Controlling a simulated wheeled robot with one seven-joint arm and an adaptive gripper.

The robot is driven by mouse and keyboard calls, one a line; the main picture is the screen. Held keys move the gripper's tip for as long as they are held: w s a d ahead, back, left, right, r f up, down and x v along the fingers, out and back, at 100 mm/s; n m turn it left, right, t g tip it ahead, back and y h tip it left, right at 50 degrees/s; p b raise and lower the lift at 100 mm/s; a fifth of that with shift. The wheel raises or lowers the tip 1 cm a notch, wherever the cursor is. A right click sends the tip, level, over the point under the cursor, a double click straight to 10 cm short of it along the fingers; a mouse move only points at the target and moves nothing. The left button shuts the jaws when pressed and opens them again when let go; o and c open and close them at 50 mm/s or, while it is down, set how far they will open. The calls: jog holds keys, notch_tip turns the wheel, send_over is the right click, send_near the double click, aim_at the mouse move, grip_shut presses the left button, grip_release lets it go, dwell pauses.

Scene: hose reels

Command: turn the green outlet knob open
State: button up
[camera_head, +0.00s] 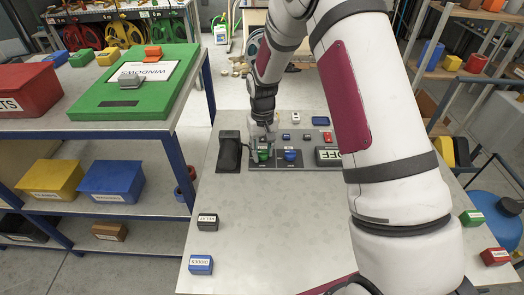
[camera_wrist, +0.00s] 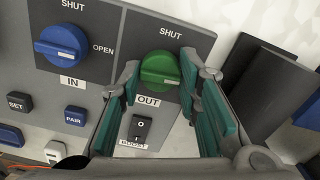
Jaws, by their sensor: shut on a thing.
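The green outlet knob (camera_wrist: 160,69) sits on a dark grey plate marked SHUT above and OUT below. Its grip bar looks to lie roughly across the picture; an OPEN mark for it is not visible. My gripper (camera_wrist: 160,62) has its teal-padded fingers on either side of the knob, shut on it. In the head view the green knob (camera_head: 263,155) shows at the panel's left, just below my gripper (camera_head: 262,143).
The blue IN knob (camera_wrist: 61,48) is left of the green knob, with SHUT and OPEN marks. A black rocker switch (camera_wrist: 140,128) marked BOOST lies below the green knob. A black box (camera_head: 229,151) stands left of the panel. The table's front middle (camera_head: 270,225) is clear.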

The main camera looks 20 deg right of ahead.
aim_at(262, 151)
jog(key=shift+m, duration=0.7)
jog(key=o, duration=1.1)
jog(key=shift+o, duration=0.2)
notch_tip(262, 151, up, 12)
